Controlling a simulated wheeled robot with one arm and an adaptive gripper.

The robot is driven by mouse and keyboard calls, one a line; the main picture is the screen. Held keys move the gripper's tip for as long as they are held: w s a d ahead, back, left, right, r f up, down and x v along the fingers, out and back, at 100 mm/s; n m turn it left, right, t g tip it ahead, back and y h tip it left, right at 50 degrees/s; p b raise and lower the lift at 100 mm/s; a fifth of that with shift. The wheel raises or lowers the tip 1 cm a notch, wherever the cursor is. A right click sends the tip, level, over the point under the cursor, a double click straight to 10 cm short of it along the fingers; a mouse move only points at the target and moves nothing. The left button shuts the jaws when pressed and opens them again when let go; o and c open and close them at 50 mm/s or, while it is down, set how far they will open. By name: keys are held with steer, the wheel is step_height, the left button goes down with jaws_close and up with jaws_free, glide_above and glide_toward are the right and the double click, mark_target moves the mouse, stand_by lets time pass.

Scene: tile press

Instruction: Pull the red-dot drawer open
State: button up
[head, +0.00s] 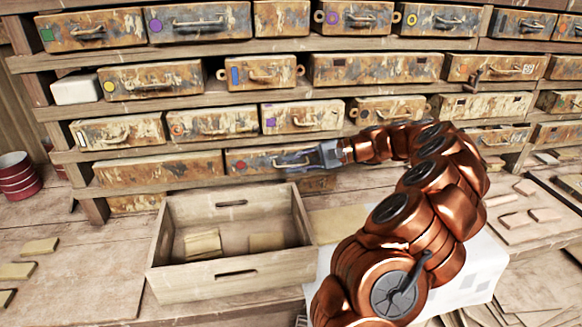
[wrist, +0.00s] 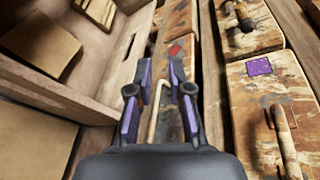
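The red-dot drawer (head: 240,165) is in the lower row of the rack, with a worn rusty front partly covered by my gripper. Its red dot (wrist: 174,50) shows in the wrist view just beyond my fingertips. My gripper (head: 290,161) is at the drawer's front, reaching in from the right. In the wrist view my gripper (wrist: 160,75) has its two fingers apart, with the pale bar handle (wrist: 153,118) between them. A gap shows between the fingers, and I see no clear grip on the handle. The drawer looks shut.
An open wooden crate (head: 225,283) with tan tiles stands on the bench just in front of and below this drawer. The purple-square drawer (head: 302,116) is directly above. A red pot (head: 17,176) stands far left. Loose tiles (head: 530,216) lie at the right.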

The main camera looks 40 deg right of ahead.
mark_target(294, 166)
steer(key=s+d+f+m+t+h, duration=0.1)
steer(key=d+f+m+t, duration=0.1)
steer(key=d, duration=0.5)
steer(key=shift+p+x, duration=1.1)
steer(key=shift+x, duration=2.6)
steer(key=shift+d+f, duration=0.1)
steer(key=shift+f, duration=0.05)
jaws_close()
